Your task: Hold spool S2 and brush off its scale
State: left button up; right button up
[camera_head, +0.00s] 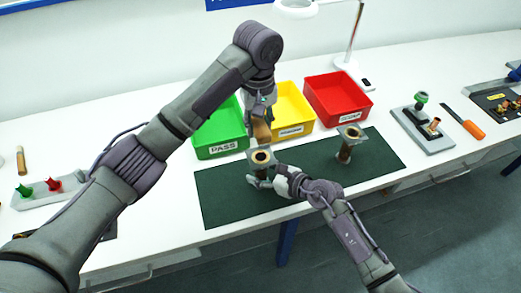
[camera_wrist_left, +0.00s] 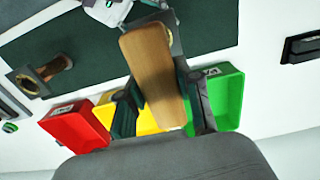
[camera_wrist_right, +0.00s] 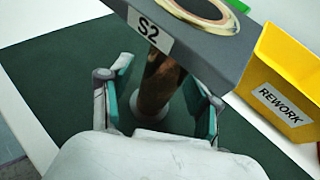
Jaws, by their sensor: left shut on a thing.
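Spool S2 (camera_head: 260,159) stands on the green mat, with a square grey flange on top around a brass-coloured ring and a copper-brown pipe below. Its S2 label shows in the right wrist view (camera_wrist_right: 150,32). My right gripper (camera_wrist_right: 160,78) has its fingers on either side of the pipe, with gaps showing, so it looks open around it. My left gripper (camera_head: 261,112) is shut on a brush with a wooden handle (camera_wrist_left: 155,75), held above and just behind S2. The bristles and any scale cannot be made out.
A second spool (camera_head: 351,133) stands on the mat (camera_head: 225,205) to the right. Green PASS (camera_head: 220,149), yellow REWORK (camera_head: 291,130) and red (camera_head: 338,118) bins stand behind. A grey fixture (camera_head: 425,140) and an orange-handled tool (camera_head: 473,129) lie farther right.

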jog(key=v, duration=1.1)
jog(key=shift+s+d+r, duration=0.25)
jog(key=shift+d+r, duration=0.05)
jog(key=shift+r, duration=0.1)
